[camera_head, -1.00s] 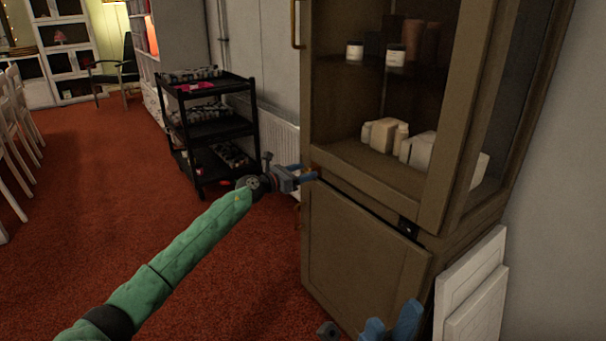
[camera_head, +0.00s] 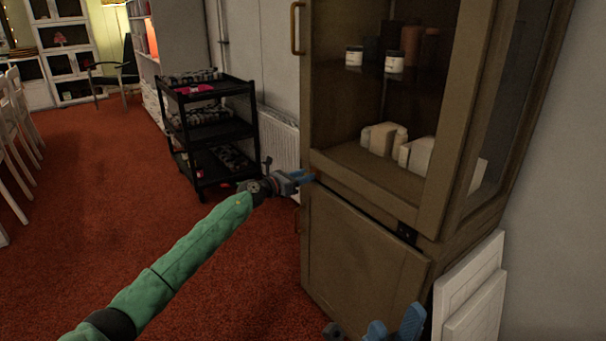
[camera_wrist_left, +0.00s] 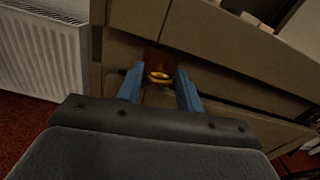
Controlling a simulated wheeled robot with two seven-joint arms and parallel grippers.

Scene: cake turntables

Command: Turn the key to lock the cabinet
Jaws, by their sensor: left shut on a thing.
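The wooden cabinet (camera_head: 365,262) has a glass-fronted upper part and a solid lower door that looks slightly ajar along its top edge. A gold key (camera_wrist_left: 159,77) with a ring-shaped bow sits at a brownish plate on the cabinet front in the left wrist view. My left gripper (camera_head: 310,177) is at the cabinet's left edge, between the upper and lower parts.
A black trolley (camera_head: 212,128) stands left of the cabinet, with a white radiator (camera_head: 280,138) behind. White panels (camera_head: 470,298) lean at the cabinet's right side. Jars and pale blocks (camera_head: 384,138) sit inside the cabinet. The red carpet (camera_head: 110,225) at left is largely open.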

